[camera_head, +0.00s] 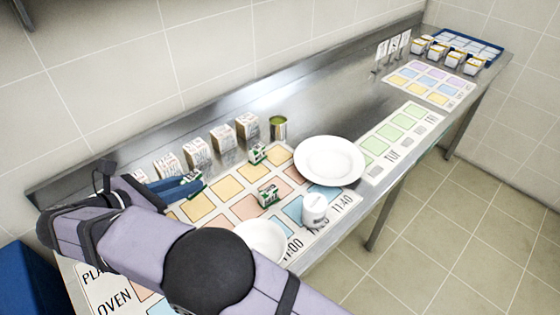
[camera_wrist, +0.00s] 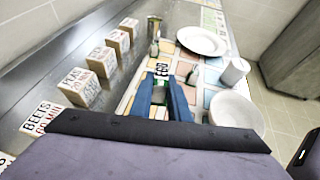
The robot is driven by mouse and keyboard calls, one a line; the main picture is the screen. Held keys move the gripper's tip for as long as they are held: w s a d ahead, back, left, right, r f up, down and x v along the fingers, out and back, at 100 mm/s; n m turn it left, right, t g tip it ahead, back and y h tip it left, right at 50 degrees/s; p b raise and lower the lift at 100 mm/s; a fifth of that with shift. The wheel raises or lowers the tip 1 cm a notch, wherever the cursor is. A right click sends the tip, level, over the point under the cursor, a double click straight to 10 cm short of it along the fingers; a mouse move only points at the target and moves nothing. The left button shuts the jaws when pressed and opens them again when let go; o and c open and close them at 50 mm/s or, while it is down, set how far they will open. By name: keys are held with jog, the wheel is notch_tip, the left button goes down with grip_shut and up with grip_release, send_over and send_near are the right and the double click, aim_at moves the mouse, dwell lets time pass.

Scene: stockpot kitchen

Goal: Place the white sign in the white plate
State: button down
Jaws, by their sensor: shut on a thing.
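My gripper (camera_head: 181,188), with blue fingers, is shut on a small white sign (camera_head: 196,180) with green on it, at the left of the counter. In the wrist view the sign (camera_wrist: 161,69) reads "EGG" and stands between the fingertips (camera_wrist: 161,88); the fingers hide part of it. Whether it touches the counter, I cannot tell. The wide round white plate (camera_head: 330,155) lies to the right of the gripper, near the counter's middle, and looks empty. It shows at the far end of the wrist view (camera_wrist: 202,40).
Two similar small signs (camera_head: 257,154) (camera_head: 269,195) stand between gripper and plate. A white bowl (camera_head: 262,238) and a white lidded pot (camera_head: 315,209) sit at the front edge. Labelled boxes (camera_head: 197,152) and an open can (camera_head: 279,128) line the back. A blue tray (camera_head: 470,48) is far right.

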jog(key=w+d+r+m+g+h+b, duration=0.1)
jog(key=w+d+m+g+h+b, duration=0.15)
jog(key=w+d, duration=0.75)
notch_tip(320, 180, up, 2)
jog(key=b, duration=0.3)
send_over(310, 166)
jog(key=shift+t+y, duration=0.35)
jog(key=shift+t, duration=0.1)
jog(key=shift+w+f, duration=0.1)
jog(key=shift+f, duration=4.9)
jog(key=shift+f, duration=0.3)
jog(key=shift+f+b, duration=0.35)
jog(key=shift+b, duration=0.05)
jog(key=c, duration=1.7)
grip_release()
jog(key=shift+o, duration=0.2)
jog(key=shift+r, duration=0.15)
